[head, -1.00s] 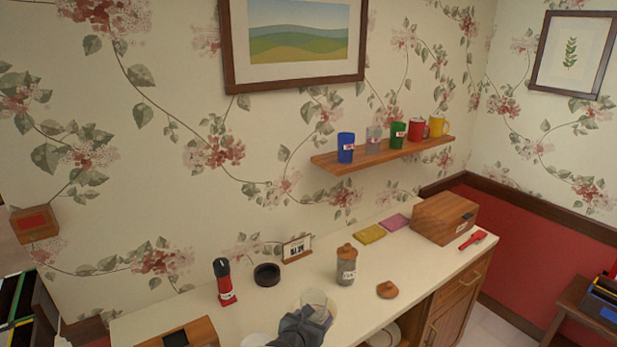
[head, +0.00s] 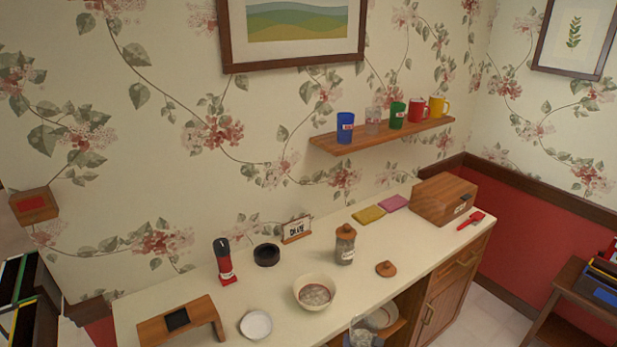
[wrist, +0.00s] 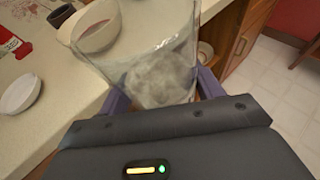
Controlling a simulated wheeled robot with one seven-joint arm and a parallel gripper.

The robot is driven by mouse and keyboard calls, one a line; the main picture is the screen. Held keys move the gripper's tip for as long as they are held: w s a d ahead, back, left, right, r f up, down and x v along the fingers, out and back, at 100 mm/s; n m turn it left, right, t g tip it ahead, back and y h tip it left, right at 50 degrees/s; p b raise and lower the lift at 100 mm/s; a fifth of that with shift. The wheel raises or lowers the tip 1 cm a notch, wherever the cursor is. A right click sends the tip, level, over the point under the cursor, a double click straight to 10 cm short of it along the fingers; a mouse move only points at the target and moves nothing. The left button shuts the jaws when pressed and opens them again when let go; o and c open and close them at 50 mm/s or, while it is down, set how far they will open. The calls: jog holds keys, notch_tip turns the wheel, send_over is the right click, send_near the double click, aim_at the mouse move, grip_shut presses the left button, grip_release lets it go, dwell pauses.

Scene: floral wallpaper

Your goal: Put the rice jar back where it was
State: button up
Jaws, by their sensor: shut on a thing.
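My gripper (wrist: 162,92) is shut on a clear glass jar (wrist: 150,70) with pale greyish contents. The jar has no lid on; I cannot read a label on it. In the head view the glass jar (head: 361,332) shows at the bottom edge, in front of the counter's front edge. A loose wooden lid (head: 386,268) lies on the counter. A second, lidded jar (head: 345,246) with a label stands upright behind it. A cream bowl (head: 314,303) with greyish contents stands left of the held jar; it also shows in the wrist view (wrist: 92,38).
The counter (head: 290,270) also holds a small white dish (head: 255,325), a red-black bottle (head: 224,262), a black round dish (head: 267,255), a wooden stand (head: 200,315) and a wooden box (head: 444,199). Below is an open shelf with dishes (head: 382,316). Mugs stand on the wall shelf (head: 380,137).

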jog(key=shift+s+d+f, duration=0.15)
jog(key=shift+s+f, duration=0.35)
jog(key=shift+s, duration=0.25)
jog(key=shift+s+d+f, duration=0.1)
jog(key=shift+s+f, duration=0.4)
jog(key=shift+s, duration=0.25)
jog(key=shift+s, duration=0.1)
